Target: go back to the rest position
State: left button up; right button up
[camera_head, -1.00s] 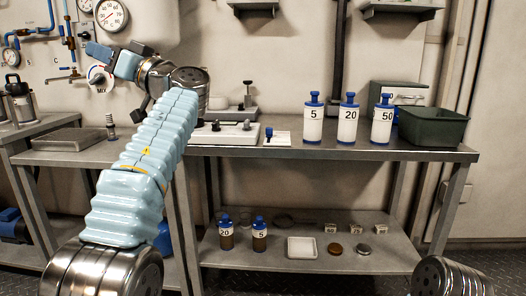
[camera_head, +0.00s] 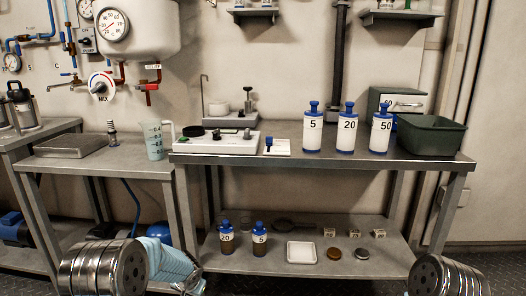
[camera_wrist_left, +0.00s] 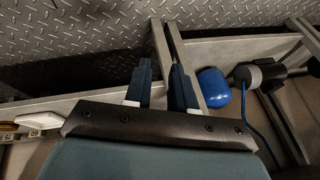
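My left gripper (camera_wrist_left: 160,78) shows in the left wrist view, its two dark blue fingers apart with nothing between them. It points down toward the checkered metal floor (camera_wrist_left: 75,40). In the head view only my left arm's metal joint and light blue sleeve show at the bottom left; the gripper itself is hidden there. My left arm hangs low in front of the benches. At the bottom right of the head view only a metal joint of my right arm shows. My right gripper is out of view.
The main bench (camera_head: 300,157) holds several white bottles, a green bin (camera_head: 432,136) and a white device (camera_head: 215,142). A measuring jug (camera_head: 155,140) stands on the left bench. A lower shelf (camera_head: 380,258) holds brown bottles and a white tray (camera_head: 301,252). A blue rounded object (camera_wrist_left: 213,88) lies near bench legs.

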pick_arm(q)
jog(key=s+d+f+n+g+h+p, duration=0.1)
jog(key=s+d+f+g+h, duration=0.1)
jog(key=s+d+f, duration=0.5)
jog(key=s+d+f+n+g+h+p, duration=0.1)
jog(key=s+f+h, duration=0.25)
jog(key=s, duration=0.85)
jog(key=s+d+f+n, duration=0.1)
jog(key=s+d+n, duration=0.1)
jog(key=s, duration=1.2)
jog(key=shift+d+n+g+p, duration=0.3)
jog(key=shift+d+n+g, duration=0.1)
jog(key=shift+d, duration=0.25)
jog(key=shift+h, duration=0.25)
